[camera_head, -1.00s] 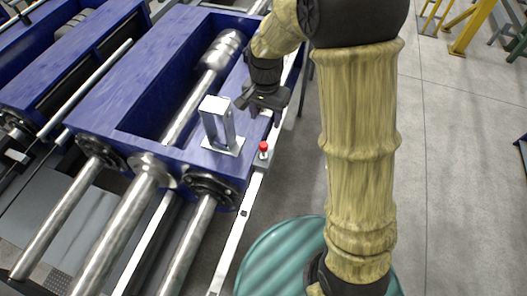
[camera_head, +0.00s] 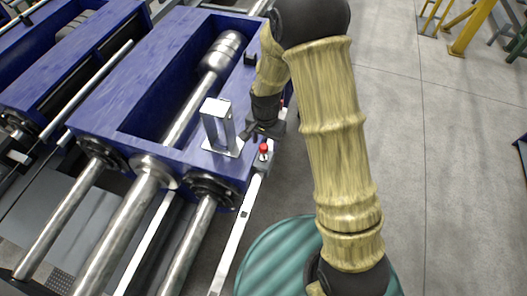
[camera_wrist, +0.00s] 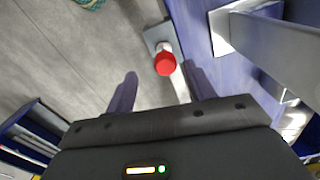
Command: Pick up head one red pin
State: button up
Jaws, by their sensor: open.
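The red pin (camera_head: 264,149) stands on a narrow light rail beside the blue machine frame in the head view. In the wrist view its round red head (camera_wrist: 165,64) shows ahead of my gripper, on a pale stem and a small grey plate. My gripper (camera_head: 256,136) is just above and slightly left of the pin in the head view, beside the metal bracket. In the wrist view my gripper's two dark fingers (camera_wrist: 158,88) are apart. The pin head appears between and beyond them, and nothing is held.
A shiny metal bracket (camera_head: 217,127) stands on the blue frame (camera_head: 145,140) close to the left of my gripper. Steel rods (camera_head: 118,232) run out at the front. A teal drum-like round object (camera_head: 270,262) is below. Grey floor (camera_head: 430,170) lies open to the right.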

aim_at(263, 146)
jog(key=shift+f, duration=0.55)
jog(key=shift+f, duration=0.1)
jog(key=shift+w+a+f+p, duration=0.15)
jog(key=shift+f+p, duration=0.25)
jog(key=shift+f, duration=0.85)
jog(key=shift+w+a+f+p, duration=0.15)
jog(key=shift+f+p, duration=0.25)
jog(key=shift+f, duration=0.85)
jog(key=shift+s, duration=0.1)
jog(key=shift+c, duration=0.4)
jog(key=c, duration=1)
